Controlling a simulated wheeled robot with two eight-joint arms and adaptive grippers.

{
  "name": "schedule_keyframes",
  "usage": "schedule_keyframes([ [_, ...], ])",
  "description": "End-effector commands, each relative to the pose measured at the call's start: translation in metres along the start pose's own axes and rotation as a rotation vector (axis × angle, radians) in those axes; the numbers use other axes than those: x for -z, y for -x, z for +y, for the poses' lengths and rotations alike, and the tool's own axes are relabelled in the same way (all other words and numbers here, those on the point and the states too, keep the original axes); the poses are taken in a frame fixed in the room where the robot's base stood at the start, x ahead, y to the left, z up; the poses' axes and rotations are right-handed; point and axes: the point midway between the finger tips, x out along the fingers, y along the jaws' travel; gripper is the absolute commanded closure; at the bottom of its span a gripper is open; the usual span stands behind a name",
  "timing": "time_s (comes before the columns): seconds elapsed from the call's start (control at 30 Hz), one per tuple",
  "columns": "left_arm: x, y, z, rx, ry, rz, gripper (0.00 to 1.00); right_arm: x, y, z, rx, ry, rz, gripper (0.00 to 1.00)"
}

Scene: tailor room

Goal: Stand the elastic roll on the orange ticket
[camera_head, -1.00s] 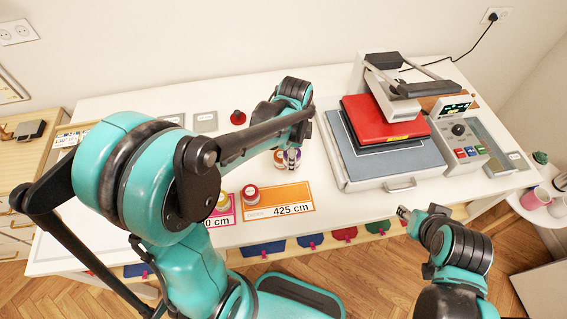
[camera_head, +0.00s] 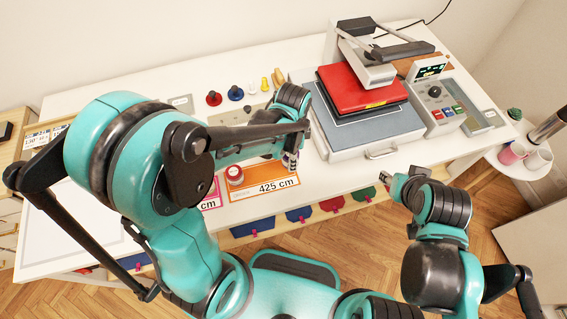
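The orange ticket (camera_head: 262,190), marked 425 cm, lies flat near the table's front edge. A red roll with a pale top (camera_head: 235,175) stands upright at its left end; I cannot tell if it is the elastic roll. My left gripper (camera_head: 290,162) points down above the ticket's far right side. Its arm covers part of the view, so I cannot see whether its fingers hold anything. My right gripper (camera_head: 385,191) is in front of the table, off its front edge, with nothing visible in it.
A pink ticket (camera_head: 211,203) lies left of the orange one, partly behind my arm. A press with a red top (camera_head: 362,90) stands to the right. Red (camera_head: 214,98) and blue (camera_head: 236,92) knobbed pieces stand at the back. Mugs (camera_head: 512,153) stand on a side table.

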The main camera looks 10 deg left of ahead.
Motion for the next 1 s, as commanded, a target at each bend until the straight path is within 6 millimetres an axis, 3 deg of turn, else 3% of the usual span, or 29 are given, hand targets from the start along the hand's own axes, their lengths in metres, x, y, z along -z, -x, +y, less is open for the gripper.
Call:
schedule_keyframes([
  [0.2,-0.019,-0.015,-0.015,0.0,0.001,0.0,0.84,-0.004,-0.005,0.0,0.0,0.0,0.0,0.6],
  [0.33,-0.019,-0.024,-0.015,0.0,-0.001,0.0,0.84,-0.006,-0.008,0.0,0.0,0.0,0.0,0.6],
  [0.53,-0.019,-0.054,-0.015,0.0,-0.001,0.0,0.84,-0.013,-0.018,0.0,0.0,0.0,0.0,0.6],
  [0.93,-0.019,-0.059,-0.015,0.0,-0.001,0.0,0.84,-0.015,-0.021,0.0,0.0,0.0,0.0,0.6],
  [0.97,-0.019,-0.058,-0.015,0.0,-0.001,0.0,0.5,-0.014,-0.02,0.0,0.0,0.0,0.0,0.6],
  [1.0,-0.019,-0.057,-0.015,0.0,-0.001,0.0,0.39,-0.014,-0.02,0.0,0.0,0.0,0.0,0.6],
])
